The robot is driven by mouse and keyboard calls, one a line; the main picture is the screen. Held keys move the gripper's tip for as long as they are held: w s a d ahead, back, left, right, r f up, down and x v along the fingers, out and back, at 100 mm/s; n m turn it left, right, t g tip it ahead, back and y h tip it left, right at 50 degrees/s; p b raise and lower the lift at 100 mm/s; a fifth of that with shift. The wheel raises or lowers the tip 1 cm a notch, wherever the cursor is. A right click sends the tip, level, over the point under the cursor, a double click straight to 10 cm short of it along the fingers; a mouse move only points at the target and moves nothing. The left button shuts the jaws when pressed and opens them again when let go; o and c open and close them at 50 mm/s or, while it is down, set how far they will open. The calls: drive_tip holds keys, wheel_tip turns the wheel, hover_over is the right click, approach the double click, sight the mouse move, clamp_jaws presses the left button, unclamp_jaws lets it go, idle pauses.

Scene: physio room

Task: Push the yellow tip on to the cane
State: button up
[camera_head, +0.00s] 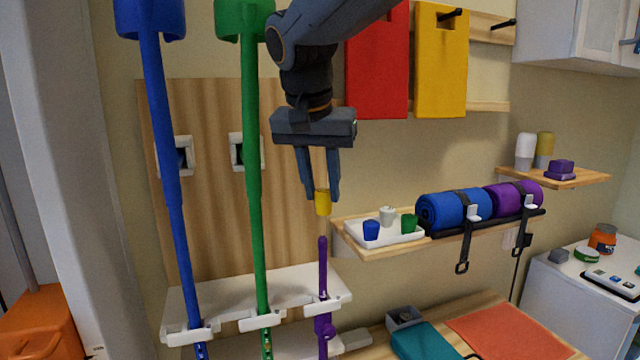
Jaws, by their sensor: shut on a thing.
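My gripper (321,194) points down, with its fingers shut on the small yellow tip (322,204). The tip's lower part shows below and between the fingers. The purple cane (322,269) stands upright in the right-hand slot of the white rack (290,287), its narrow upper end bare. In the picture the yellow tip is above this end, nearly in line with it, with a visible gap between them. From this one view I cannot tell how well they line up in depth.
A blue crutch (170,170) and a green crutch (254,170) stand left of my gripper. Right of it, a wooden shelf (350,238) bears a white tray (398,239) with several small tips, and rolled blue (440,210) and purple mats (505,197). Red and yellow panels hang behind.

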sight(321, 207)
drive_tip(key=shift+f+b, duration=1.25)
drive_tip(key=shift+f, duration=0.9)
drive_tip(key=shift+s+a, duration=0.1)
drive_tip(key=shift+s, duration=0.05)
drive_tip(key=shift+f, duration=0.15)
drive_tip(key=shift+f+b, duration=0.75)
drive_tip(key=shift+f, duration=1.05)
idle(0.8)
drive_tip(key=o, duration=1.7)
drive_tip(key=shift+r, duration=0.1)
